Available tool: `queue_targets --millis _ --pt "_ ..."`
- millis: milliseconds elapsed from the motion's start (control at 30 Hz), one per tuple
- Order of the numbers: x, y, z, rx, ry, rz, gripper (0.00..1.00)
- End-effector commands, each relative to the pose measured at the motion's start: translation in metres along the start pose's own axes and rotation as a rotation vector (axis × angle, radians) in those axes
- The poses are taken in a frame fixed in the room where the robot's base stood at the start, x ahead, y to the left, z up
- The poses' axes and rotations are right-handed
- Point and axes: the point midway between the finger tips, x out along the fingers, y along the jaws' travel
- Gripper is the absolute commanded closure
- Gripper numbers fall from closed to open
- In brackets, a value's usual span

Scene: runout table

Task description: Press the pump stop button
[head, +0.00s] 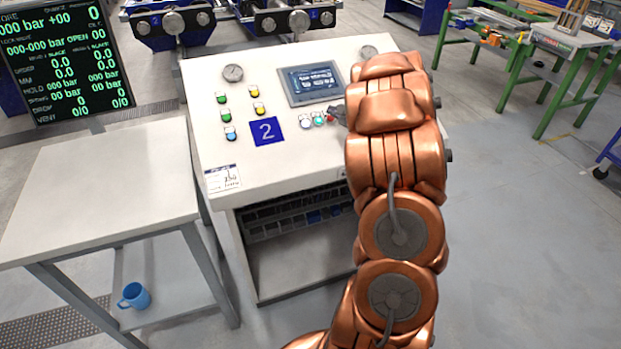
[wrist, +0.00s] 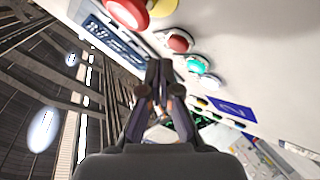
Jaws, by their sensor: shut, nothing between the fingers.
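The sloped white control panel (head: 285,165) carries a short row with a white button (head: 305,123), a green button (head: 318,119) and a red button (head: 330,118). No label marking pump stop is readable. My gripper (head: 339,113) is shut and empty beside the red button. In the wrist view my gripper (wrist: 159,68) has its fingertips just left of and below the red button (wrist: 179,41); I cannot tell whether they touch. The green button (wrist: 195,65) and white button (wrist: 209,82) are to their right. My arm hides the panel's right part in the head view.
A larger red button (wrist: 127,11) on a yellow base is near the fingers. The panel also has a screen (head: 313,83), gauges (head: 232,73) and green, yellow and blue buttons at left. A white side table (head: 95,185) with a blue mug (head: 134,296) below stands left.

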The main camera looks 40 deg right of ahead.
Motion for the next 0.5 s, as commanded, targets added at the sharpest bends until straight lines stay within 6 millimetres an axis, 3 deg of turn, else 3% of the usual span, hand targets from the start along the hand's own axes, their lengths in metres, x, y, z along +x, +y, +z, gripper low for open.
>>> queue_targets --millis 500 --pt "0.0057 -0.0043 0.004 0.0 0.0 0.0 1.0"
